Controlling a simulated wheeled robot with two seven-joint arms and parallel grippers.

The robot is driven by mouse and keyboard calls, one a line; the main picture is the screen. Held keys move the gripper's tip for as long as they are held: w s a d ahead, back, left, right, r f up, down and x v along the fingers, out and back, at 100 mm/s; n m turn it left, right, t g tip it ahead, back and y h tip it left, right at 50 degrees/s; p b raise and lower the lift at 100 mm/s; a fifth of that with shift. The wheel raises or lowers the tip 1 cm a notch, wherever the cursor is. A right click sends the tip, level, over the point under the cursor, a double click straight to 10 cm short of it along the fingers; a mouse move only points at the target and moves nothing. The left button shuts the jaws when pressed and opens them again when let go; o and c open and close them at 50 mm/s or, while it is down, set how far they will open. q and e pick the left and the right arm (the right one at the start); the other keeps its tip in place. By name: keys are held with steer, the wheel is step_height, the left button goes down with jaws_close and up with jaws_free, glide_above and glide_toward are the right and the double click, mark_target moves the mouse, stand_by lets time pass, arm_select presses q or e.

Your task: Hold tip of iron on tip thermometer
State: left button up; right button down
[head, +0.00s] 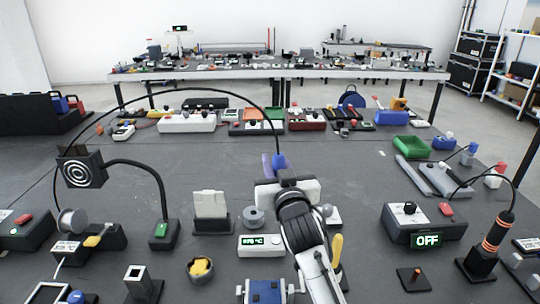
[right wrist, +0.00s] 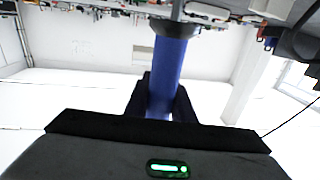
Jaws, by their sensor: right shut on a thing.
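My right gripper (head: 279,176) is shut on a blue cylindrical handle (head: 279,161), which I take to be the iron's. A black cable arcs from it to the left of the table. In the right wrist view, the blue handle (right wrist: 166,75) stands between the dark fingers (right wrist: 162,103). The iron's tip is hidden in the head view and cannot be made out in the wrist view. A white box with a lit °C display (head: 261,253), likely the tip thermometer, lies on the table nearer to me, left of my right forearm. My left gripper is out of view.
A grey spool (head: 254,217) sits just behind the thermometer. A white block in a dark stand (head: 211,207) and a fume arm (head: 84,169) are left. A station reading OFF (head: 427,240) and an orange-ringed tool in a stand (head: 490,245) are right. A blue-topped fixture (head: 265,292) is in front.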

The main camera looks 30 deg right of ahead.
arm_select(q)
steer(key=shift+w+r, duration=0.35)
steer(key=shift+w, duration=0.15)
arm_select(e)
steer(key=shift+w+d+r, duration=0.25)
steer(key=shift+w+r, duration=0.05)
steer(key=shift+w, duration=0.25)
arm_select(q)
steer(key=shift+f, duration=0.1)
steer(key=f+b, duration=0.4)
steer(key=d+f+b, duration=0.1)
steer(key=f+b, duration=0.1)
steer(key=b, duration=0.1)
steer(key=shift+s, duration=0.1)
arm_select(e)
step_height(320, 180, down, 8)
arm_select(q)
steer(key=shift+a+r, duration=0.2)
arm_select(e)
steer(key=shift+w+r, duration=0.1)
steer(key=shift+w, duration=0.05)
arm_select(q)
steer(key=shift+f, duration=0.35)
arm_select(e)
steer(key=shift+f, duration=0.55)
